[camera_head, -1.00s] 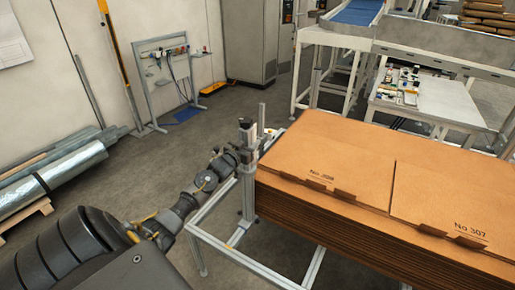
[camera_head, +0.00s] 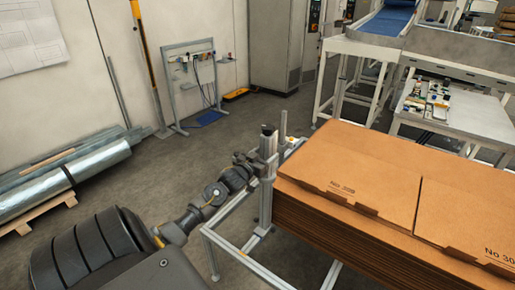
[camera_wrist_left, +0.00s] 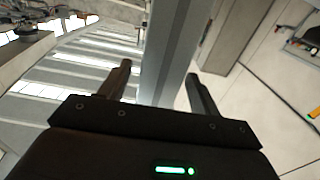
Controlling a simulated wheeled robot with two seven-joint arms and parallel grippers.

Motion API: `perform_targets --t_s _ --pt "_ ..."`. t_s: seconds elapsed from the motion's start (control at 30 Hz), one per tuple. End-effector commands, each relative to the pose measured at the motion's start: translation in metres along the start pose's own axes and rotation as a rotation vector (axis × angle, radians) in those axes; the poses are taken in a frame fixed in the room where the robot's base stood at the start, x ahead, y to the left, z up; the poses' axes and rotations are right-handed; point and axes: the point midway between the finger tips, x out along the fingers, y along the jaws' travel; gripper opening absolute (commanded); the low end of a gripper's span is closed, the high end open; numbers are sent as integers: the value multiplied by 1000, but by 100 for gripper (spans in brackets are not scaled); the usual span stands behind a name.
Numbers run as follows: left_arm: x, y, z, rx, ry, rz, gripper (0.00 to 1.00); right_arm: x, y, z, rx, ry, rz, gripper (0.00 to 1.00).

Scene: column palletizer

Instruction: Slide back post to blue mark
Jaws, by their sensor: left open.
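An upright grey metal post (camera_head: 266,190) with a dark top stands at the left corner of the cardboard stack. A second thin upright (camera_head: 283,124) rises just behind it. My left gripper (camera_head: 262,163) is at the upper part of the nearer post. In the left wrist view the gripper (camera_wrist_left: 160,75) is open, with a grey post (camera_wrist_left: 166,45) running between the lines of its two fingers. Gaps show beside the post, so it is not clamped. I cannot make out a blue mark on the frame. My right gripper is not in view.
The tall stack of flat brown cardboard (camera_head: 345,170) stands right beside the post. A low metal frame (camera_head: 228,205) extends left at its base. A white table with small parts (camera_head: 440,115) stands behind. Foil rolls on a pallet (camera_head: 60,180) lie left; the floor between is clear.

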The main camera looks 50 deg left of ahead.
Motion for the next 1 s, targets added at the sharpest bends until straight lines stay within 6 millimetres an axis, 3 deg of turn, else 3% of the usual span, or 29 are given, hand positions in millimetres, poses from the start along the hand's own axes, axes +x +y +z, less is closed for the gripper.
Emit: perform_targets --t_s 0.2,0.37,1.0 --pt "-42 0 2 1 0 1 63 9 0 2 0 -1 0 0" --pt "-59 0 1 1 0 0 63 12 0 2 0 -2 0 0" --pt "-63 0 0 0 1 -1 63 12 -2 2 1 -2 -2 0"
